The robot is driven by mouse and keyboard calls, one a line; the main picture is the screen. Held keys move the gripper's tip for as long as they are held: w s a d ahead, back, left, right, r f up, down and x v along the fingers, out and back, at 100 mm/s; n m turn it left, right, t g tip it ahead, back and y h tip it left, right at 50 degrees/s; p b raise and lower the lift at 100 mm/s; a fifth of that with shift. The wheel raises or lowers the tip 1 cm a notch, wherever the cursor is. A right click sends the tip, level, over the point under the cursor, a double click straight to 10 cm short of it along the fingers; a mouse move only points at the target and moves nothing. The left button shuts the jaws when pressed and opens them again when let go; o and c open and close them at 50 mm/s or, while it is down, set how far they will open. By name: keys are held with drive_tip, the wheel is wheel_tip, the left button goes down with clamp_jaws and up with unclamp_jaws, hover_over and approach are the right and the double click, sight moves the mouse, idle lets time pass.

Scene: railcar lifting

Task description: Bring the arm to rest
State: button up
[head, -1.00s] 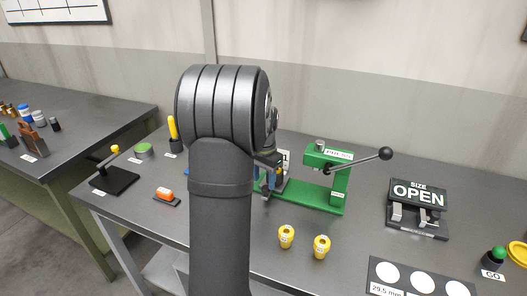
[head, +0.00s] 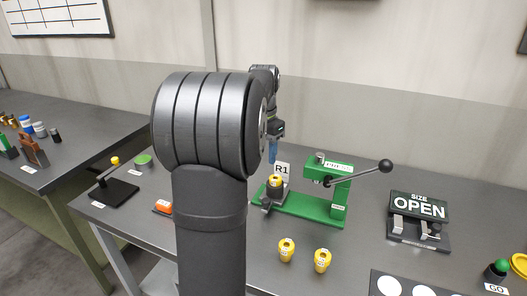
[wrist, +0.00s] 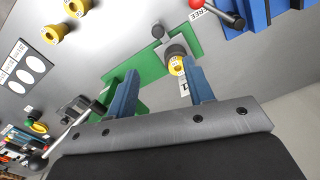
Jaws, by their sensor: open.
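My gripper (head: 273,150) is raised in the air behind my dark arm, near the R1 sign (head: 282,170). Its two blue fingers show apart with nothing between them in the wrist view (wrist: 160,68). A yellow piece (head: 275,181) sits in a dark holder at the left end of the green press (head: 300,206), below my gripper. In the wrist view that yellow piece (wrist: 177,66) shows beyond the fingers, apart from them. My arm covers part of the table's left half in the head view.
Two yellow pieces (head: 286,250) (head: 322,260) stand in front of the press. The press lever (head: 358,173) sticks out to the right. An OPEN size stand (head: 419,207) is at right, and a black stand (head: 115,190) at left. Air above the press is clear.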

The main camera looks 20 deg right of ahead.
sight(264, 200)
drive_tip(key=shift+f, duration=0.2)
wheel_tip(264, 200, down, 17)
drive_tip(key=shift+d+f, duration=0.1)
drive_tip(key=shift+s+d, duration=0.15)
drive_tip(key=shift+s, duration=0.05)
idle(0.4)
drive_tip(key=shift+w, duration=0.1)
idle(1.6)
drive_tip(key=shift+w+a+r, duration=0.15)
drive_tip(key=shift+a+r, duration=0.05)
drive_tip(key=shift+r, duration=0.1)
wheel_tip(264, 200, up, 17)
idle(0.3)
drive_tip(key=shift+f, duration=0.1)
